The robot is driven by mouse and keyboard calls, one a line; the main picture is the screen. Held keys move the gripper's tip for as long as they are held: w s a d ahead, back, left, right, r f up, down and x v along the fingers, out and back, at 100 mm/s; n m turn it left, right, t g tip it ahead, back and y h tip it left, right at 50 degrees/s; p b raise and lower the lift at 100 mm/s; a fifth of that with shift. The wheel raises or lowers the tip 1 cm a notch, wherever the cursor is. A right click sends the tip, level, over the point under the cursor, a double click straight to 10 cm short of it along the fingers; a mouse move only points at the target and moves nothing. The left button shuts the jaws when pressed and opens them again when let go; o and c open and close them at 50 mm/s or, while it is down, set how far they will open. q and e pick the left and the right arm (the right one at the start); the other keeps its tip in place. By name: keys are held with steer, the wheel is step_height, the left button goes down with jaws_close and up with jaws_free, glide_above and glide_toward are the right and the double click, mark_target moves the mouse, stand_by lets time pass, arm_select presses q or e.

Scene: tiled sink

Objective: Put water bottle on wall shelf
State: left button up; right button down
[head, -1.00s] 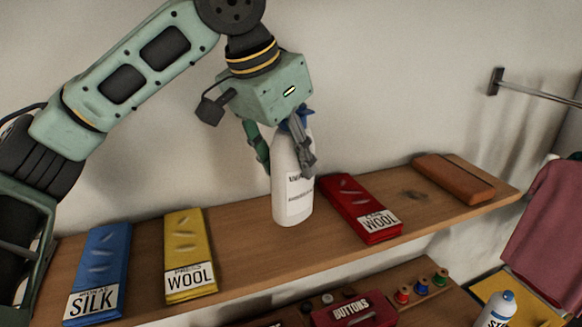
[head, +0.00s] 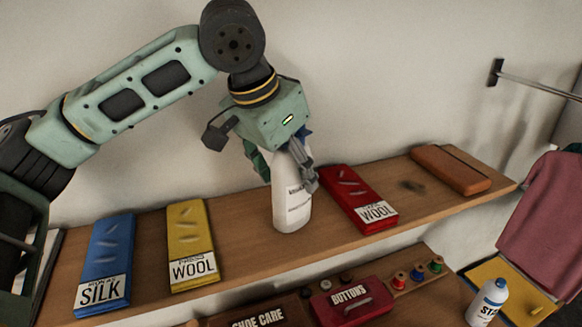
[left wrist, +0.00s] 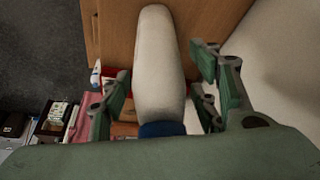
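The water bottle (head: 291,205) is white with a blue top and a printed label. It is upright over the middle of the wooden wall shelf (head: 245,243), between the yellow and red boxes; whether its base touches the board is hard to tell. My left gripper (head: 280,168) comes down from above with its fingers on either side of the bottle's upper part and seems shut on it. In the left wrist view the bottle (left wrist: 158,70) runs between the fingers (left wrist: 160,95), its blue end by the palm. My right gripper is not in view.
On the shelf lie a blue silk box (head: 105,250), a yellow wool box (head: 190,235), a red wool box (head: 350,190) and a brown case (head: 450,169). Below are a buttons box (head: 340,310), spools and another white bottle (head: 487,302). A rail (head: 540,84) is at right.

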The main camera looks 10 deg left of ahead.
mark_target(283, 148)
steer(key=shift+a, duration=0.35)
arm_select(q)
steer(key=shift+r, duration=0.2)
steer(key=shift+s+a+r+b, duration=0.1)
steer(key=shift+r+b, duration=0.2)
steer(key=b+v, duration=0.2)
steer(key=v, duration=0.3)
steer(key=shift+s+r, duration=0.15)
steer(key=shift+r, duration=0.1)
steer(key=shift+s+a+r, duration=0.1)
steer(key=shift+s+r, duration=0.05)
steer(key=shift+r, duration=0.45)
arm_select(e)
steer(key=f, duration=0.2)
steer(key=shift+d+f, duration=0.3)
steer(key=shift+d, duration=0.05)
